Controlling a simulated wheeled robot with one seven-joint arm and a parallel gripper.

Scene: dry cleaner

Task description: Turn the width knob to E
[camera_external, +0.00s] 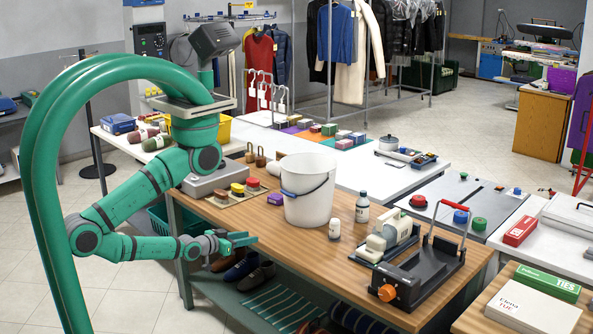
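A black device with a raised red-topped handle (451,207) stands at the right end of the wooden bench. An orange knob (387,293) sits low on its front left corner. It may be the width knob, but any letters or pointer on it are too small to read. My gripper (252,239) is in front of the bench's front edge, well to the left of the knob, pointing right. Its fingers look apart, with nothing between them. It touches neither the knob nor the device.
A white bucket (307,190), a small white jar (334,229), a bottle (362,208) and a cream-coloured machine (396,231) stand on the wooden bench (300,250) between my gripper and the device. Shoes (248,270) lie on the shelf below. Boxes (533,306) lie right of the device.

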